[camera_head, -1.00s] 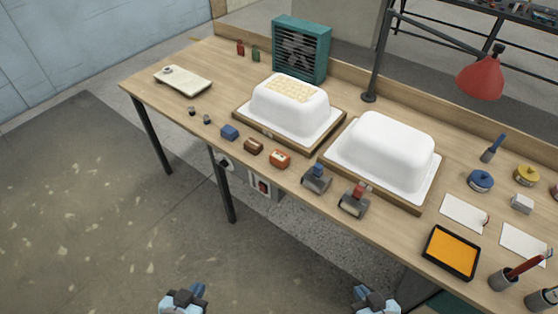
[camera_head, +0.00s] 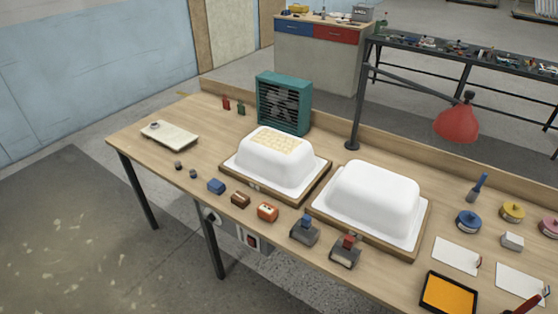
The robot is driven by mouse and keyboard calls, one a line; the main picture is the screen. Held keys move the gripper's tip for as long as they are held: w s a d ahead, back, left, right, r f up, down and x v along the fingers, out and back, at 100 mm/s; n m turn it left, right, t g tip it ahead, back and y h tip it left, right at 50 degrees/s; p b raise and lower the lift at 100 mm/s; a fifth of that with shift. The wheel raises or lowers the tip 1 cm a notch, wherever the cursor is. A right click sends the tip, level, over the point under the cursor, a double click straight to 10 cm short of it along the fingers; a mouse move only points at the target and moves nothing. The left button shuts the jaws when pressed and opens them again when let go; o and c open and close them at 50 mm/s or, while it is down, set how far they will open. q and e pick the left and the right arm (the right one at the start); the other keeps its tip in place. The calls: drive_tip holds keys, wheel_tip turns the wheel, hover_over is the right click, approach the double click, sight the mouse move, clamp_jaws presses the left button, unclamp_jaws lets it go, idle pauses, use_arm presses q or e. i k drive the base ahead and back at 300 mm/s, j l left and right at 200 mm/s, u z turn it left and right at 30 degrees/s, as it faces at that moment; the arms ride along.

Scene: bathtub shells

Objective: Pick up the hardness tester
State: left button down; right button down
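I cannot tell for certain which item on the workbench (camera_head: 140,148) is the hardness tester. A small orange-red device with a pale face (camera_head: 268,212) lies near the front edge, in a row with a blue block (camera_head: 216,186) and a brown block (camera_head: 240,199). Two grey holders, one with a blue top (camera_head: 304,230) and one with a red top (camera_head: 345,251), stand to its right. Two small dark pieces (camera_head: 178,165) (camera_head: 193,173) lie to the left of the row. Neither of my grippers is in view.
Two white tub shells (camera_head: 272,172) (camera_head: 370,202) sit on wooden-edged bases behind the row. A teal fan (camera_head: 284,104) and a red lamp (camera_head: 457,122) stand farther back. An orange pad (camera_head: 448,293) and white cards (camera_head: 457,256) lie at right. Bench space at left is fairly clear.

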sight(269, 212)
drive_tip(key=i+z, duration=0.15)
drive_tip(key=z, duration=0.2)
drive_tip(key=i+j+z, duration=0.1)
drive_tip(key=z, duration=0.25)
drive_tip(key=i+j+z, duration=0.1)
drive_tip(key=z, duration=0.3)
